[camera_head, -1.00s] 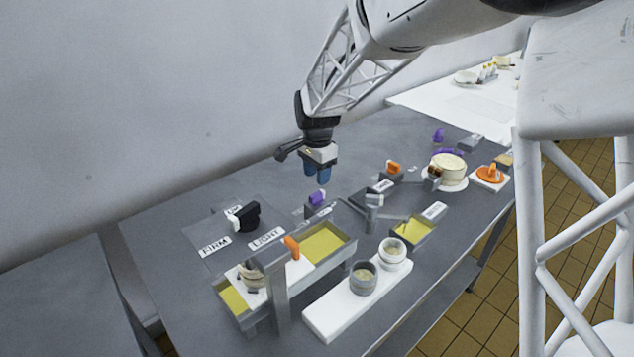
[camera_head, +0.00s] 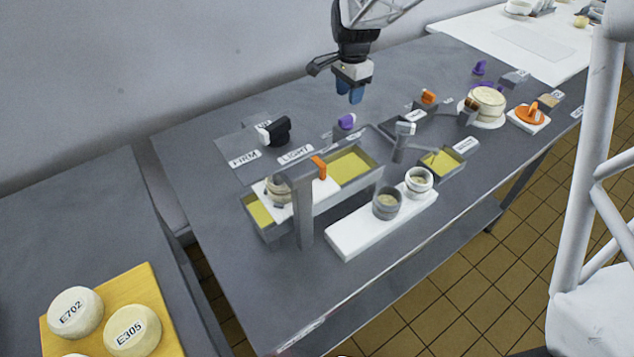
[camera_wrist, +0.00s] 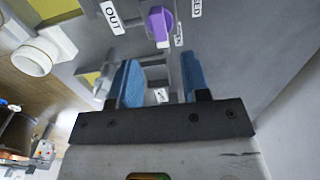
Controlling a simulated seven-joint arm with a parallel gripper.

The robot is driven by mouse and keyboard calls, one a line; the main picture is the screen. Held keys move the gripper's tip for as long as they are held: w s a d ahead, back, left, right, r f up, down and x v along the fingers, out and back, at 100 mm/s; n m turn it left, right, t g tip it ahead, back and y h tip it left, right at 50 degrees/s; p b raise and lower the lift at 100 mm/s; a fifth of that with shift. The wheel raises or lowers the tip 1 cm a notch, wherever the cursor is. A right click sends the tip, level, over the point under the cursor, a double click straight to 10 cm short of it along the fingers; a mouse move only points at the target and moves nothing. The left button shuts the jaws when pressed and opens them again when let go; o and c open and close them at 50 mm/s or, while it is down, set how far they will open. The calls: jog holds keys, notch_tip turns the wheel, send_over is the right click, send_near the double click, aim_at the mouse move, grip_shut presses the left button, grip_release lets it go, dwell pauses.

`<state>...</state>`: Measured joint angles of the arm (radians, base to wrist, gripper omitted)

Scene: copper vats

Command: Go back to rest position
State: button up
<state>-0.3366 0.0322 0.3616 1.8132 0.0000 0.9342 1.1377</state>
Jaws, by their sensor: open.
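My gripper (camera_head: 349,92) hangs above the back part of the grey table (camera_head: 300,230), pointing down. In the wrist view its two blue fingers (camera_wrist: 160,85) stand apart with nothing between them. It is clear of everything on the table. Below it is a small purple knob (camera_head: 347,121), which also shows in the wrist view (camera_wrist: 160,22) beyond the fingers.
A grey trough with yellow inside (camera_head: 352,165) and a post with an orange handle (camera_head: 319,167) stand below. A white board (camera_head: 350,232) carries two cups. Right are a cream round on a plate (camera_head: 487,100) and an orange knob (camera_head: 531,109). Labelled rounds (camera_head: 132,329) lie front left.

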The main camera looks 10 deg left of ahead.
dwell(0.3)
jog(key=s+d+r+n+t, duration=0.1)
jog(key=s+d+r+n, duration=0.1)
jog(key=s+d+r, duration=0.45)
jog(key=s+d+r+n, duration=0.2)
jog(key=s+d+r, duration=0.1)
jog(key=s+d, duration=0.6)
jog(key=s+d+n, duration=0.2)
jog(key=s+d, duration=0.2)
jog(key=s, duration=0.7)
jog(key=s+d+n+t, duration=0.1)
jog(key=s+d+n, duration=0.2)
jog(key=s, duration=0.8)
jog(key=shift+s+d+t, duration=0.3)
jog(key=shift+s+d, duration=0.05)
jog(key=shift+d, duration=0.45)
